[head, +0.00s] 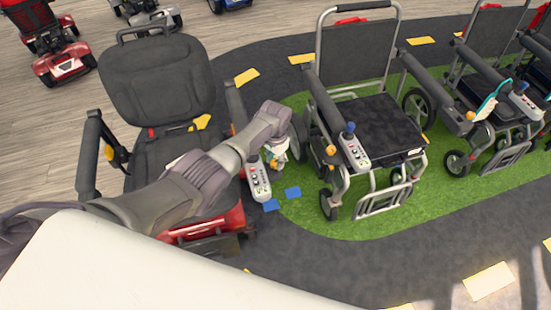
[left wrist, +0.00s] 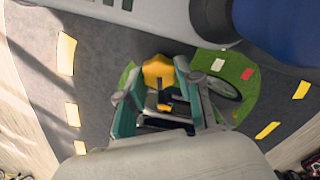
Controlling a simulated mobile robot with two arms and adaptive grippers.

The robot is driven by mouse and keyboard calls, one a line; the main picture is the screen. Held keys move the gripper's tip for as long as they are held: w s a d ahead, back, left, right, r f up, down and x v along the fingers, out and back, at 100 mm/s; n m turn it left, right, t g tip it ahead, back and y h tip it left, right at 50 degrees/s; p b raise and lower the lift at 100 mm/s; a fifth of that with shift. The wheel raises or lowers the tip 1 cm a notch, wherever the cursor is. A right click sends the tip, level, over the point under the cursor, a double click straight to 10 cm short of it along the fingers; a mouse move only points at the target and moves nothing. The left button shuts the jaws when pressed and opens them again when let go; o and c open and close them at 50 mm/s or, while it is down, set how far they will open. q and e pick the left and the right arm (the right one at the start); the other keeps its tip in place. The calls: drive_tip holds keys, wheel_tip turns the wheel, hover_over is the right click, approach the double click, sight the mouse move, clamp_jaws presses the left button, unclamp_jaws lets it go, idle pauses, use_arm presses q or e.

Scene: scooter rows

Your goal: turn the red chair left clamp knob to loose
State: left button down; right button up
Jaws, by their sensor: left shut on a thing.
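The red chair (head: 160,80) stands at the left in the head view, with a black seat and backrest and a red base. My left arm reaches across its seat, and my left gripper (head: 278,158) is at the outer side of the armrest on the picture's right, next to its joystick box (head: 259,181). In the left wrist view the yellow lobed clamp knob (left wrist: 158,71) sits between the teal fingers of my left gripper (left wrist: 156,80), which is shut on it. How far the knob is turned cannot be told. My right gripper is out of view.
A grey-framed wheelchair (head: 372,125) stands close to the right of my gripper, on a green mat (head: 400,222). More wheelchairs stand farther right. Another yellow knob (head: 117,154) is on the red chair's other armrest.

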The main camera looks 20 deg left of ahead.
sight(275, 161)
use_arm(q)
drive_tip(key=shift+n, duration=0.3)
drive_tip(key=c, duration=1)
unclamp_jaws()
drive_tip(key=shift+c, duration=0.2)
drive_tip(key=shift+r, duration=0.15)
wheel_tip(275, 161, up, 12)
